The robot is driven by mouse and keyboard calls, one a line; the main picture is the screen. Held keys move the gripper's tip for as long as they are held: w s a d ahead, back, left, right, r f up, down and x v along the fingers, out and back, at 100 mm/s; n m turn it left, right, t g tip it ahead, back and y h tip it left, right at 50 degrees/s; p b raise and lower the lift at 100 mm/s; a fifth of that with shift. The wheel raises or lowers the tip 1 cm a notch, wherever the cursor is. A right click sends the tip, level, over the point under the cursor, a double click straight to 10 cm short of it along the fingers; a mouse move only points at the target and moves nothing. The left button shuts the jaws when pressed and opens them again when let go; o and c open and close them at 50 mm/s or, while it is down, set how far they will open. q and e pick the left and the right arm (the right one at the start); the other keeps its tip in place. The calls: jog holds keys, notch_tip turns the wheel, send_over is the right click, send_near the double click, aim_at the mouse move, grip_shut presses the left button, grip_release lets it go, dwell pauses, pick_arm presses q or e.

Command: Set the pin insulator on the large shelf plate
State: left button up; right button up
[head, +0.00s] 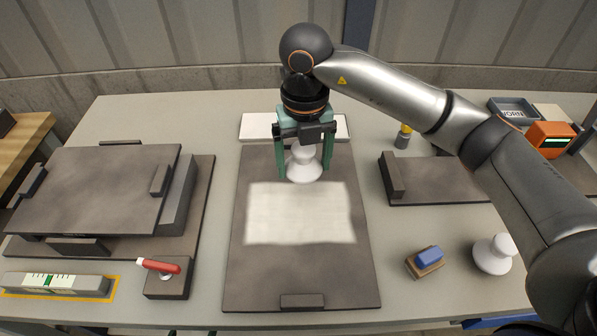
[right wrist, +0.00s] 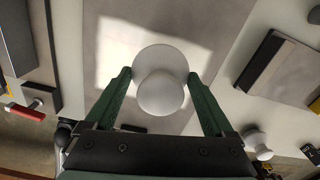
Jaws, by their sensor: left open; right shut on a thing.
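The white pin insulator (head: 305,162) is between the green fingers of my right gripper (head: 304,172), which is shut on it. It is over the far part of the wide grey plate (head: 260,275) in the middle of the table. I cannot tell whether its base touches the plate. In the right wrist view the insulator (right wrist: 160,92) shows from above, with a finger on each side. A raised grey plate (head: 95,185) lies at the left on top of blocks. I cannot tell which plate is the large shelf plate. My left gripper is not in view.
A second white insulator (head: 492,254) stands at the right, beside a blue-topped brush or block (head: 429,256). A smaller grey plate (head: 440,182) lies at the right. A red-handled tool (head: 160,267) and a level (head: 55,284) are at the front left. A pale patch (head: 300,212) marks the middle plate.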

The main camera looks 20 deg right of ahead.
aim_at(299, 163)
jog(key=w+f, duration=0.2)
jog(key=shift+w+a+f, duration=0.1)
jog(key=shift+w+f, duration=0.05)
jog(key=shift+f, duration=1.75)
jog(key=shift+f, duration=0.2)
jog(key=o, duration=1.5)
jog(key=shift+r, duration=0.15)
notch_tip(299, 163, up, 12)
jog(key=shift+r, duration=0.1)
